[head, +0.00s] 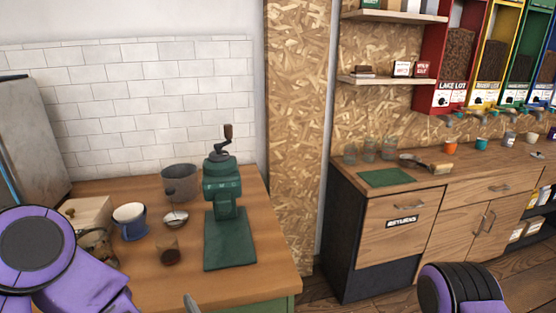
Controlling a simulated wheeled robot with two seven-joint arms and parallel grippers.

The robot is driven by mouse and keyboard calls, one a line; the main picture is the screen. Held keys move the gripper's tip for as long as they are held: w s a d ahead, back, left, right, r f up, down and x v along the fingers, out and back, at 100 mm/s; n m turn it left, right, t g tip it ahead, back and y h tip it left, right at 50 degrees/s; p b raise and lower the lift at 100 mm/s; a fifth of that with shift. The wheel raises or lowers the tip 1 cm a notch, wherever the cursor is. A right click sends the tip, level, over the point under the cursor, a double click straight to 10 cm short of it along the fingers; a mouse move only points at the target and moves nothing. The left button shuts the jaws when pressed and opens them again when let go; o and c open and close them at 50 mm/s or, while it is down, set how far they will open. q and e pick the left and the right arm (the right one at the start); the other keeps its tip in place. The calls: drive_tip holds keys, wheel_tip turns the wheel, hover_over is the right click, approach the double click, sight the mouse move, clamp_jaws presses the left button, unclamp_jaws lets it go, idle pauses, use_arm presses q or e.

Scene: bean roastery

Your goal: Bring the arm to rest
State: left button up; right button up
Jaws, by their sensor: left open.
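My left arm comes in at the lower left as purple and black links. Of my left gripper, what seems to be a grey fingertip (191,303) shows at the bottom edge, by the front of the wooden counter (240,283). The gripper is open, with nothing seen in it; the rest is cut off below the picture. A purple and black link of my right arm shows at the bottom right, but its gripper is out of view.
A green hand grinder (222,188) stands on a dark green mat (229,255). Near it are a grey pot (181,182), a blue-and-white cup (130,220), a small brown cup (168,251) and a wooden box (88,213). A wooden cabinet (400,229) stands right, across a floor gap.

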use_arm(q)
wheel_tip(320, 180, down, 16)
drive_tip(key=s+d+r+m+g+h, duration=0.2)
drive_tip(key=m+h, duration=0.7)
drive_tip(key=m, duration=1.6)
drive_tip(key=s+a+f+m+g, duration=0.4)
drive_tip(key=s+f, duration=0.3)
drive_tip(key=s, duration=0.2)
drive_tip(key=s+a+f+m+g+y, duration=0.1)
drive_tip(key=s+a+f+m+g, duration=0.3)
drive_tip(key=s, duration=0.6)
wheel_tip(320, 180, down, 3)
drive_tip(key=shift+a+r+g, duration=0.1)
drive_tip(key=shift+a+g, duration=0.3)
drive_tip(key=shift+a, duration=0.4)
drive_tip(key=shift+s, duration=0.1)
